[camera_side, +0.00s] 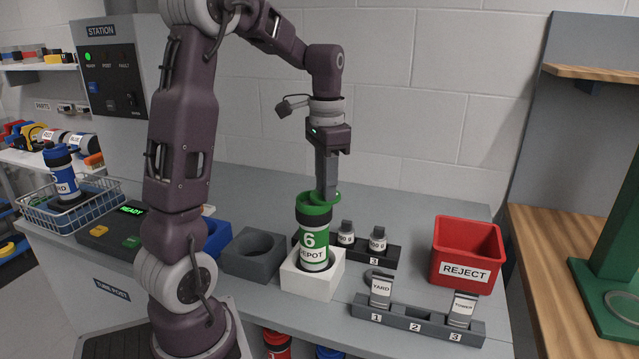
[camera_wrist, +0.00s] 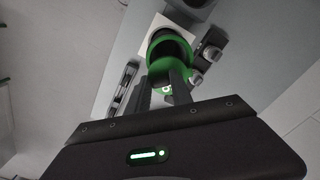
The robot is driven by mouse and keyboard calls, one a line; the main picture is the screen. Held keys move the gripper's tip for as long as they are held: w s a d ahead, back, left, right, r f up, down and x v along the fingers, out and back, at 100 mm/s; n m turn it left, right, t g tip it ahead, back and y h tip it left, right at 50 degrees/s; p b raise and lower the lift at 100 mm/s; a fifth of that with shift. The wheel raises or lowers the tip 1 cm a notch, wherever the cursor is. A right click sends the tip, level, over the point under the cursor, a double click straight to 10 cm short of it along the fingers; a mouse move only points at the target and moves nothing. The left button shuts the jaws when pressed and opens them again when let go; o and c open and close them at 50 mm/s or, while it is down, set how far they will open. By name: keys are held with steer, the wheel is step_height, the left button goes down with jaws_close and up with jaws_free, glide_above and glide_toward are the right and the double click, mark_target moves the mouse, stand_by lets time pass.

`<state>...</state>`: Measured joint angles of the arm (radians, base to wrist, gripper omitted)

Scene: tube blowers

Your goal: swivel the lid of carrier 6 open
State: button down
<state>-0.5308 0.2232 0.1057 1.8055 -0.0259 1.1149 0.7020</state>
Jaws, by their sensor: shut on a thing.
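Carrier 6 (camera_side: 314,238) is a green tube with black bands and a white label reading 6 and DEPOT. It stands upright in a white block (camera_side: 298,283). Its green lid (camera_side: 331,196) is at the top and juts out to the right of the tube in the side view. My gripper (camera_side: 327,193) points down and is shut on the lid. In the wrist view, my gripper's fingers (camera_wrist: 169,92) meet the green part at the near edge of the carrier (camera_wrist: 184,48). A dark round area shows inside the green rim; I cannot tell how far the lid is turned.
A grey round-holed block (camera_side: 240,262) stands left of the white block. A dark rack (camera_side: 384,257) with two small capped pieces is behind right. A grey numbered rack (camera_side: 414,326) with YARD and TOWER pieces is in front. A red REJECT bin (camera_side: 466,236) stands at right.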

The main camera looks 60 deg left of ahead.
steer(key=w+n, duration=0.1)
steer(key=n, duration=0.1)
steer(key=w+n, duration=0.1)
steer(key=n, duration=0.2)
steer(key=shift+w+a+n, duration=0.15)
steer(key=shift+n, duration=0.15)
steer(key=n, duration=0.1)
steer(key=w+n, duration=0.1)
steer(key=n, duration=0.1)
steer(key=shift+w+a+n, duration=0.2)
steer(key=shift+a+n, duration=0.1)
steer(key=shift+a, duration=0.05)
steer(key=shift+w+a+n, duration=0.3)
steer(key=shift+a+n, duration=0.2)
steer(key=shift+n, duration=0.95)
steer(key=shift+w+a+n, duration=0.25)
steer(key=shift+a+n, duration=0.3)
steer(key=shift+n, duration=0.85)
steer(key=shift+w+a+n, duration=0.3)
steer(key=shift+a+n, duration=0.2)
steer(key=shift+n, duration=0.95)
steer(key=c, duration=1.1)
jaws_free()
steer(key=shift+r, duration=0.1)
